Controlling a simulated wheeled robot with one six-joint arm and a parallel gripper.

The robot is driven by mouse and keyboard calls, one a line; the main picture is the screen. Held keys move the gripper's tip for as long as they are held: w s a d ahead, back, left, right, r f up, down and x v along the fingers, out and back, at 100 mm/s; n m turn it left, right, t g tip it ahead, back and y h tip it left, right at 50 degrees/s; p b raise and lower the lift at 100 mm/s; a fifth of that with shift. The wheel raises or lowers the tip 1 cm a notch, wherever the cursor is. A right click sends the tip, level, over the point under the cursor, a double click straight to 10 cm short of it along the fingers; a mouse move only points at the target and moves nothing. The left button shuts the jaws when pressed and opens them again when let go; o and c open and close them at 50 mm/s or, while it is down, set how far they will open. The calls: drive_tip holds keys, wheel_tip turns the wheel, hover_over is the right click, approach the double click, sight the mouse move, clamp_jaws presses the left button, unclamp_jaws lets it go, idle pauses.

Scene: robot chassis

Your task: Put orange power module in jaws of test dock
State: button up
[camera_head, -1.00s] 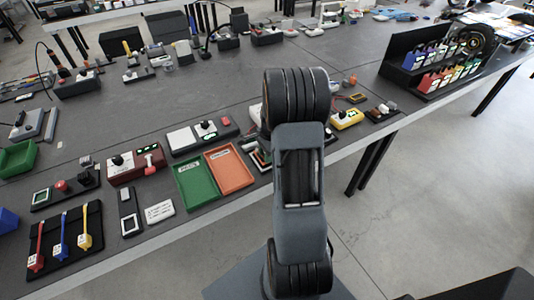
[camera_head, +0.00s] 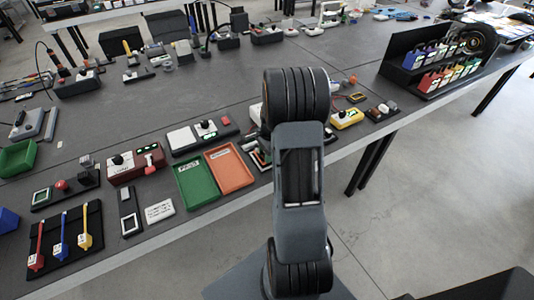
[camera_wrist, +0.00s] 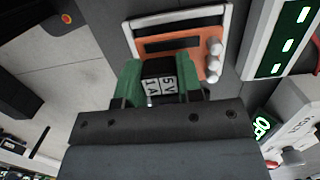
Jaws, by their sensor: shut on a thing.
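In the wrist view my gripper (camera_wrist: 166,78) has green-tipped fingers. They are shut on a power module (camera_wrist: 160,87), which shows a dark top and a white label reading 5V 1A. Just beyond the fingertips is an orange panel (camera_wrist: 152,31) with a pale frame, dark slots and rounded pale knobs on its right side. It appears to be the test dock. The module overlaps its near edge in the picture; I cannot tell whether they touch. In the head view my arm hides the gripper, the module and most of the area around the dock.
In the wrist view a pale unit with green displays (camera_wrist: 281,40) stands to the right. In the head view green (camera_head: 198,184) and orange (camera_head: 231,168) trays lie left of my arm. A yellow meter (camera_head: 346,119) lies to its right. A black rack (camera_head: 403,62) holds several coloured modules.

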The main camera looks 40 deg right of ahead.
drive_tip(key=shift+f+b, duration=0.55)
drive_tip(key=shift+f, duration=0.3)
drive_tip(key=o, duration=1)
drive_tip(key=shift+r, duration=0.15)
wheel_tip(320, 180, up, 14)
drive_tip(key=d, duration=0.1)
drive_tip(key=shift+d+f, duration=0.2)
drive_tip(key=shift+d, duration=0.15)
drive_tip(key=shift+s, duration=0.1)
